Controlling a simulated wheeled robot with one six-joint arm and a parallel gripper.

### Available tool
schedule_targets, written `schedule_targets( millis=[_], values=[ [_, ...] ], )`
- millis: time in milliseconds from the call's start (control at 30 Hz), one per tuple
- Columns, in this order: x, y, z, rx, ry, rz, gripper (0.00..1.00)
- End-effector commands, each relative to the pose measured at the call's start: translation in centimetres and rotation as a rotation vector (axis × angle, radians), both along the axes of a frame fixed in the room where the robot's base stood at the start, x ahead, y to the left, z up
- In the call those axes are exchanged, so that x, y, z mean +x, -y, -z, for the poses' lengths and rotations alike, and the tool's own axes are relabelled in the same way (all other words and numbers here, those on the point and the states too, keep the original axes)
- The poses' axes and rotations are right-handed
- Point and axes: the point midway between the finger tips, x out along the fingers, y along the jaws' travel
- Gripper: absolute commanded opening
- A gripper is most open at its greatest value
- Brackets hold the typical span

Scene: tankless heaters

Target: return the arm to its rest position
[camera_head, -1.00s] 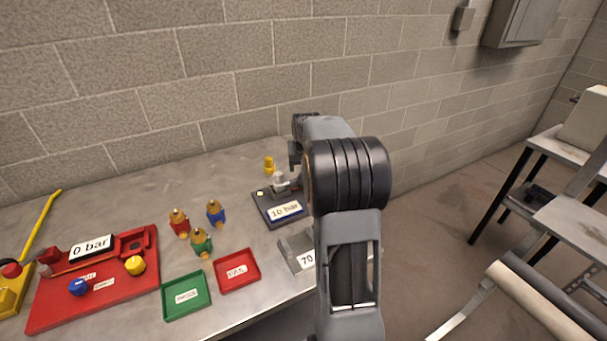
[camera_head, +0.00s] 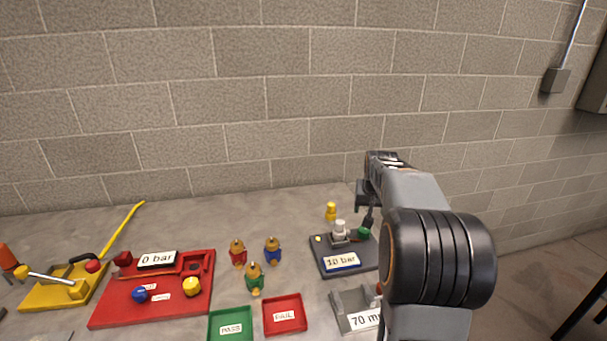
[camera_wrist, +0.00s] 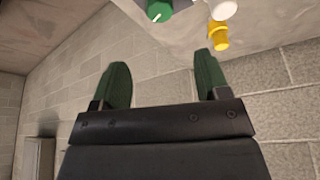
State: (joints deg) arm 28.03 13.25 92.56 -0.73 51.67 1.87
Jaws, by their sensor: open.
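My gripper (camera_wrist: 161,85) is open in the wrist view, with two dark green fingers apart and nothing between them. In the head view my arm is on the right, raised over the right part of the metal table (camera_head: 190,225). The arm's end is beside a dark test block labelled 10 bar (camera_head: 345,262), which carries a white fitting (camera_head: 340,232) and a green knob (camera_head: 364,232). In the wrist view the green knob (camera_wrist: 159,10), the white part (camera_wrist: 222,8) and a yellow piece (camera_wrist: 219,36) lie beyond the fingertips.
A red fixture labelled 0 bar (camera_head: 120,302) and a yellow hand pump (camera_head: 62,290) stand on the left. Several brass-topped valves (camera_head: 254,279) stand mid-table. A green PASS tray (camera_head: 231,324), a red FAIL tray (camera_head: 285,315) and a grey 70 block (camera_head: 352,308) lie in front. The brick wall (camera_head: 260,100) is behind.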

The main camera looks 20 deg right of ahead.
Motion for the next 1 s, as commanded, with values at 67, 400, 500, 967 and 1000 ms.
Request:
schedule_targets(
  millis=[67,400,500,967,1000],
  values=[
    [0.0,0.0,0.0,-0.001,-0.001,-0.003,0.69],
    [-6.7,-7.1,4.5,0.069,-0.139,-0.089,0.69],
    [-10.3,-11.9,4.9,0.073,-0.163,-0.173,0.69],
    [-20.5,-23.2,5.5,0.038,-0.117,-0.474,0.69],
    [-20.6,-23.5,5.2,0.033,-0.103,-0.488,0.69]
  ],
)
